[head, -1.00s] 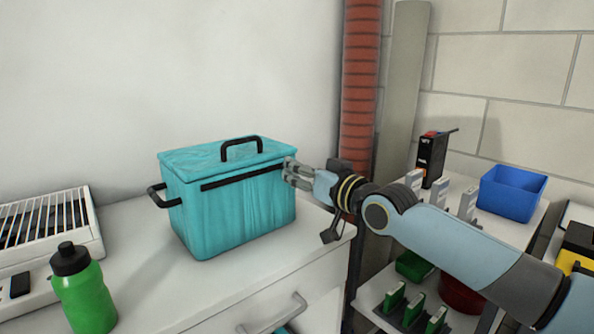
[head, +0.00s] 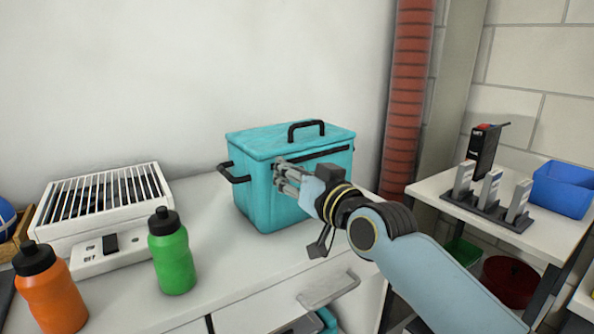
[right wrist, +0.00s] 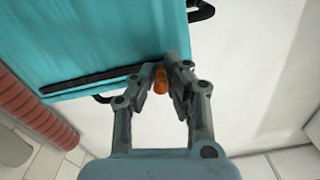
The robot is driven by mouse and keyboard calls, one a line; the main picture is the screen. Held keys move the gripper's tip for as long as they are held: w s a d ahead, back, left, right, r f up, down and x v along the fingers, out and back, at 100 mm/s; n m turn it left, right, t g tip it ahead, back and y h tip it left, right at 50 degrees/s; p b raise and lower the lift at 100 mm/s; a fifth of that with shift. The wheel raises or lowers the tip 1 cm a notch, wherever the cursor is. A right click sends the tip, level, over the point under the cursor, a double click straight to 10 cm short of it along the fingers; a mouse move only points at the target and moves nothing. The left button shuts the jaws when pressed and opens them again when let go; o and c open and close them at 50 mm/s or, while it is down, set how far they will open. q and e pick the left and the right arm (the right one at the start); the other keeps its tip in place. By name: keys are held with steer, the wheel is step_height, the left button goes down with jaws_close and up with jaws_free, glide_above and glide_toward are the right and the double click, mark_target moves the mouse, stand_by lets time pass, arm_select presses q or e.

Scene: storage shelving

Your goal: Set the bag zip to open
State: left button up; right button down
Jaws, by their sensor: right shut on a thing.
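The bag is a teal box-shaped cooler bag (head: 258,205) on the white counter, its lid (head: 262,143) down. A black zip strip (head: 325,154) runs along its upper front. My right gripper (head: 279,173) is at the left end of that strip, its fingers shut. The right wrist view shows its fingertips (right wrist: 160,70) around a small orange zip pull (right wrist: 160,82) beside the end of the black strip (right wrist: 88,79). The fingers hide the pull in the head view.
A green bottle (head: 172,255), an orange bottle (head: 50,295) and a white slatted unit (head: 100,205) stand left of the bag. A red pipe (head: 407,100) rises behind it. A shelf with a blue bin (head: 562,190) is at the right. Counter before the bag is clear.

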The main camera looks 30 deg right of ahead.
steer(key=shift+a+f, duration=0.1)
steer(key=shift+f, duration=0.15)
steer(key=c, duration=1.4)
jaws_free()
steer(key=s, duration=0.8)
steer(key=s+d, duration=0.1)
steer(key=s, duration=0.3)
steer(key=shift+d+r, duration=0.1)
steer(key=shift+r, duration=0.15)
